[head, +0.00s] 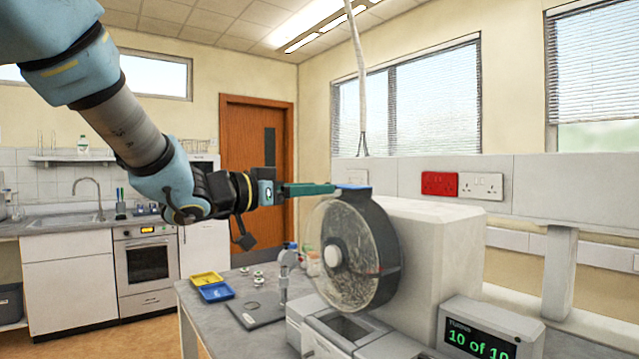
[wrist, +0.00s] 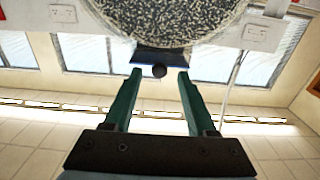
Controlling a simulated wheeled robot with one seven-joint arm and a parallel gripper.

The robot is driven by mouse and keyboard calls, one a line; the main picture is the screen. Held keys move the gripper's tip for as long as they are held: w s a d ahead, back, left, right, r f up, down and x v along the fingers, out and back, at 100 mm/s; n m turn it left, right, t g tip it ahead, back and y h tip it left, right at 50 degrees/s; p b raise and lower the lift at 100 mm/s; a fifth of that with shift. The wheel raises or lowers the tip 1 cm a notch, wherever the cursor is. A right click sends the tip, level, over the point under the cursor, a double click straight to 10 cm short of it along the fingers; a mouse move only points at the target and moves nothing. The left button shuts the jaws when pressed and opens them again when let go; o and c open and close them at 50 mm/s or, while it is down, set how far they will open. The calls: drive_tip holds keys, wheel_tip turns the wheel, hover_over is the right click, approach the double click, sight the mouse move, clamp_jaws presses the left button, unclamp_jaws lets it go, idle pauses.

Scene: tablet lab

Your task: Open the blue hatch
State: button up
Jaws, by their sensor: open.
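The blue hatch (head: 354,188) is a small flat piece at the top of the dark rim of the clear drum (head: 335,255), and it looks shut. In the wrist view, which is upside down, the hatch (wrist: 177,50) shows as a dark blue-edged block with a round dark knob (wrist: 159,71). My gripper (head: 333,188) reaches in from the left at hatch height, its green fingers level. In the wrist view my gripper (wrist: 160,76) is open, with the knob between its fingertips and a gap on each side. The knob is hidden in the head view.
The drum belongs to a white machine (head: 435,250) with a display (head: 480,335) reading "10 of 10". A yellow tray (head: 206,279) and a blue tray (head: 216,292) lie on the bench to the left, near a small stand (head: 284,280). A white cable (head: 359,80) hangs behind the drum.

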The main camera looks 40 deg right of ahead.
sight(342, 187)
drive_tip(key=shift+s+d, duration=0.1)
drive_tip(key=shift+d, duration=1.05)
clamp_jaws()
idle(0.6)
